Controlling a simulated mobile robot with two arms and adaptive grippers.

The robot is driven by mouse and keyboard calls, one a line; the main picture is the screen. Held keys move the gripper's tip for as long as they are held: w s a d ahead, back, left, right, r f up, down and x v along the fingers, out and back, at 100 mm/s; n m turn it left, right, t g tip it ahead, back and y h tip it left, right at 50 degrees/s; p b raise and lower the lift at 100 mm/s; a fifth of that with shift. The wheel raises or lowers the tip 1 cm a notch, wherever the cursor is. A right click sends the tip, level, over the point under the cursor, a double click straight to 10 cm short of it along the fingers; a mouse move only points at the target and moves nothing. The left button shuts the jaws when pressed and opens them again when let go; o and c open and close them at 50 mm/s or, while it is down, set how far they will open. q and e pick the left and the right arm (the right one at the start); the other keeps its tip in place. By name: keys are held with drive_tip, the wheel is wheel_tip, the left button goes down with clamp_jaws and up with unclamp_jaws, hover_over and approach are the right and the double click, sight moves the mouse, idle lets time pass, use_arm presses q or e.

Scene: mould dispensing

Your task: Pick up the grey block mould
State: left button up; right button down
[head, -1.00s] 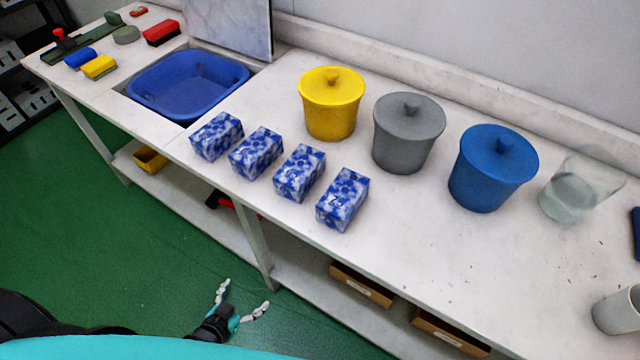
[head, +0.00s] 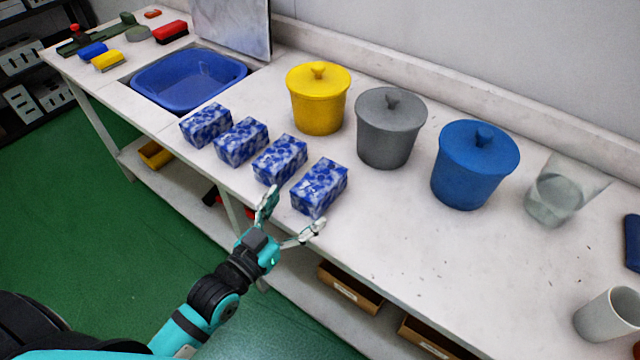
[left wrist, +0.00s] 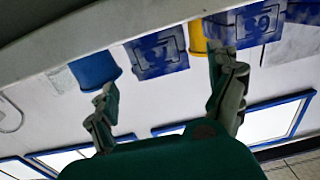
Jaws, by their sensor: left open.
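No plainly grey block shows; I cannot tell which thing is the grey block mould. A row of several blue-and-white patterned blocks stands along the table's front; the rightmost block (head: 319,190) is closest to my left gripper (head: 293,214). That gripper is open and empty, by the table's front edge, just in front of this block and apparently apart from it. In the left wrist view the spread fingers (left wrist: 163,88) have nothing between them, with two labelled blue blocks (left wrist: 158,53) beyond. A grey lidded pot (head: 390,130) stands behind the row. My right gripper is not in view.
Yellow (head: 318,100) and blue (head: 474,165) lidded pots flank the grey one, with a glass vessel (head: 560,190) and a pale cup (head: 608,315) further right. A blue basin (head: 188,82) is at the left. The table (head: 420,260) between blocks and cup is clear.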

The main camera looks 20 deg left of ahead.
sight(316, 182)
use_arm(q)
drive_tip(key=x, duration=0.4)
drive_tip(key=p+x, duration=0.1)
drive_tip(key=x, duration=0.2)
drive_tip(key=shift+a+r, duration=0.15)
drive_tip(key=shift+r, duration=0.1)
drive_tip(key=shift+w+d+f, duration=0.1)
drive_tip(key=shift+w+d, duration=0.1)
drive_tip(key=shift+w, duration=0.35)
drive_tip(key=shift+s, duration=0.1)
drive_tip(key=c, duration=1.5)
drive_tip(key=shift+r, duration=0.2)
drive_tip(key=shift+c, duration=1)
